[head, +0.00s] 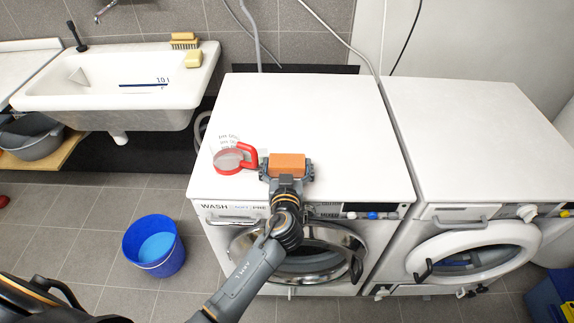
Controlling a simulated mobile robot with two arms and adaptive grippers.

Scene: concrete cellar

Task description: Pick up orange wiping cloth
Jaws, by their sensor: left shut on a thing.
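The orange wiping cloth (287,163) shows as a small folded orange block at the front of the left washing machine's white top (300,110). My left gripper (287,172) is shut on it, with one dark finger on each side. The cloth's lower front is hidden behind the gripper. I cannot tell whether the cloth touches the machine top or is just above it. My right gripper is not in view.
A clear measuring cup with a red handle (250,156) stands just left of the cloth. A second washing machine (470,130) stands on the right, its top clear.

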